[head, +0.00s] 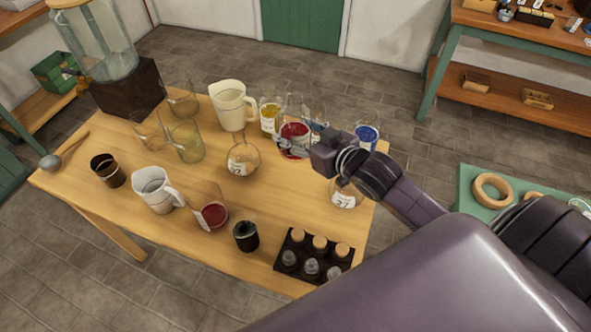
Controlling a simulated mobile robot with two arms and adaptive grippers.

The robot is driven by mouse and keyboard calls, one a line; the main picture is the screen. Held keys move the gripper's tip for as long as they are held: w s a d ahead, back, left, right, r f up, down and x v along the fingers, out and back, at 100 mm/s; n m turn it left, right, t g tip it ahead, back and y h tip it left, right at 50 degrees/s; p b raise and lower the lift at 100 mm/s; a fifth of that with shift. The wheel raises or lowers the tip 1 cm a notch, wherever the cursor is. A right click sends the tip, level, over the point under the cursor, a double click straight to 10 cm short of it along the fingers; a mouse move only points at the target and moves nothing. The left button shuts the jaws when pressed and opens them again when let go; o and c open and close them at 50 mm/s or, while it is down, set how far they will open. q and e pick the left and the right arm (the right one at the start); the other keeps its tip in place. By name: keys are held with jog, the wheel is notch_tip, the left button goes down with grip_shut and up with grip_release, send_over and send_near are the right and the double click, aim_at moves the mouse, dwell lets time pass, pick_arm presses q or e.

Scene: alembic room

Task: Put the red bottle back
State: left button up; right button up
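The red bottle (294,130), clear glass with red contents, is near the far right edge of the wooden table, between a yellow-filled bottle (269,117) and a blue-labelled bottle (367,135). My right gripper (292,147) comes in from the right, with its fingers against the bottle's side, and looks shut on it. The bottle looks upright; whether its base touches the table is unclear. My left gripper is not in view.
A round flask (242,159) stands in front on the left, another flask (344,194) below my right wrist. A cream pitcher (231,105) is left.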

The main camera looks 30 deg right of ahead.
notch_tip(320, 180, down, 14)
jog(key=shift+f+p, duration=0.1)
jog(key=shift+p, duration=0.2)
jog(key=shift+f, duration=0.15)
jog(key=o, duration=1.6)
jog(key=shift+s, duration=0.1)
jog(key=b+v, duration=0.1)
jog(key=v, duration=0.6)
jog(key=shift+s, duration=0.2)
